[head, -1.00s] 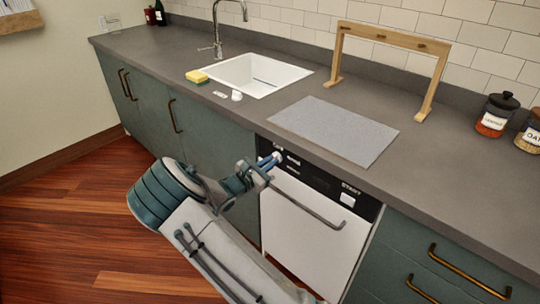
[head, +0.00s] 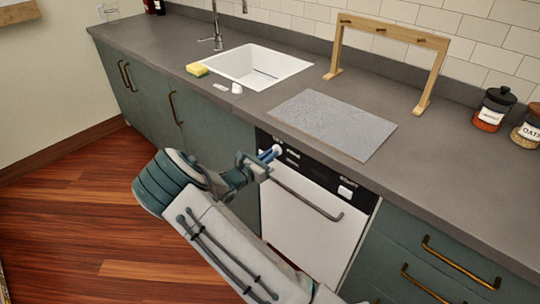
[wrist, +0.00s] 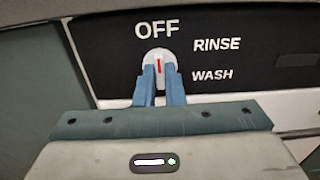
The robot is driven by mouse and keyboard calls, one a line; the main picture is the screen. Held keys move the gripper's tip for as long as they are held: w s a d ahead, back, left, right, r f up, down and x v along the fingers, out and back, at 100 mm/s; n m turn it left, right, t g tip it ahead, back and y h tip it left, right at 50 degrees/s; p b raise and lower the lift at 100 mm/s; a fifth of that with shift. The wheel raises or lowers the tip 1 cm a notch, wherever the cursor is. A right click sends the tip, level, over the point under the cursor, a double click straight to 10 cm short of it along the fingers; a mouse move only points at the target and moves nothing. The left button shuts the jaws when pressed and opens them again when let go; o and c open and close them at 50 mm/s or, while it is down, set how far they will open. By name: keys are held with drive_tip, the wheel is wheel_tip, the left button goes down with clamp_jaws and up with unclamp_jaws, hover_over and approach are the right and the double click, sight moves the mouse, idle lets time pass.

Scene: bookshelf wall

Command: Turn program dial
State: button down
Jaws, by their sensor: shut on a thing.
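The program dial (wrist: 158,56) is a white round knob with a red pointer mark on the dishwasher's black control panel (wrist: 228,66). In the wrist view its red mark points up toward the word OFF, with RINSE and WASH to its right. My gripper (wrist: 160,80) has its two blue fingers on either side of the dial and is shut on it. In the head view my gripper (head: 272,153) is at the left end of the panel, and the fingers partly cover the dial. The dishwasher (head: 305,221) has a white front, and its door looks shut.
The dishwasher's bar handle (head: 306,196) runs just below my gripper. The grey counter (head: 430,165) juts out above the panel. Green cabinets with brass handles (head: 460,265) flank the dishwasher. A grey mat (head: 335,122) and a white sink (head: 257,67) are on top.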

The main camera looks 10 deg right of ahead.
drive_tip(key=c, duration=1.5)
unclamp_jaws()
drive_tip(key=shift+a, duration=0.1)
drive_tip(key=v, duration=1.3)
drive_tip(key=shift+s+a, duration=0.2)
drive_tip(key=shift+a, duration=0.1)
drive_tip(key=s+d+r+m+g+y+p, duration=0.2)
drive_tip(key=s+d+r+m+g+y, duration=0.3)
drive_tip(key=s+d+r+m+g, duration=0.65)
drive_tip(key=s+r+m+t+y+p, duration=0.1)
drive_tip(key=s+r+m+y, duration=0.2)
drive_tip(key=s+m, duration=0.1)
drive_tip(key=s+r+m+t+y+p, duration=0.1)
drive_tip(key=s+r+m+y, duration=0.2)
drive_tip(key=s, duration=0.4)
drive_tip(key=s+r+m+t+y+p, duration=0.1)
drive_tip(key=s+r+m+y+p, duration=0.1)
drive_tip(key=m, duration=0.5)
drive_tip(key=shift+s+d+r+t+y, duration=0.15)
drive_tip(key=shift+s+r+y, duration=0.25)
drive_tip(key=shift+s+r, duration=0.4)
drive_tip(key=shift+s+r+t+y, duration=0.2)
drive_tip(key=shift+s+r+y, duration=0.3)
drive_tip(key=shift+s, duration=0.5)
